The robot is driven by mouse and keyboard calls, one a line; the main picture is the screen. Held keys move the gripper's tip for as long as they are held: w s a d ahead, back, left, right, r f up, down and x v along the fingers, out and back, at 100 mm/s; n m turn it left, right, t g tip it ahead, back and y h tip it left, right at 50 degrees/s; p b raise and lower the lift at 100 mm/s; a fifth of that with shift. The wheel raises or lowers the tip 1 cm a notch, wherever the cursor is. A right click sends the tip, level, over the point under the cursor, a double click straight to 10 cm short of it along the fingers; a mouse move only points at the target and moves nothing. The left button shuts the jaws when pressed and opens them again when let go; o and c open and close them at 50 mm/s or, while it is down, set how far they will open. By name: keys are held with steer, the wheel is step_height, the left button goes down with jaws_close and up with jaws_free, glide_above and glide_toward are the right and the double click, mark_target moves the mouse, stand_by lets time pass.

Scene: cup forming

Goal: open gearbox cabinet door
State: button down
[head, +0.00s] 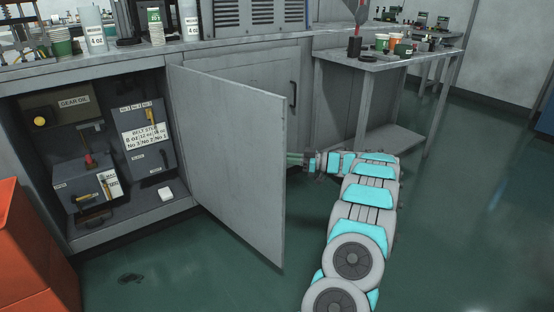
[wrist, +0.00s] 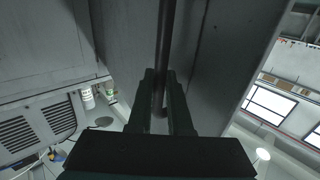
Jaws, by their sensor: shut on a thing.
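The gearbox cabinet door (head: 225,150) is a grey panel that stands swung well open, hinged at the right side of the opening. Inside the cabinet are a "GEAR OIL" box (head: 70,104) and a "BELT STEP" box (head: 145,140). My gripper (wrist: 160,100) is shut around a dark bar handle (wrist: 167,45) on the door's outer face, seen in the wrist view. In the head view my arm reaches the door's far side from the right, and the fingertips and handle are hidden behind the door.
A closed door (head: 270,75) with a dark handle is behind the open one. A side table (head: 385,62) stands at the back right. An orange box (head: 30,250) is at the lower left. The green floor (head: 470,220) is clear on the right.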

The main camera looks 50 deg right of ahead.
stand_by(0.4)
steer(key=c, duration=0.8)
jaws_free()
steer(key=shift+c, duration=0.2)
steer(key=b+v, duration=0.1)
steer(key=v, duration=0.7)
steer(key=shift+w, duration=0.15)
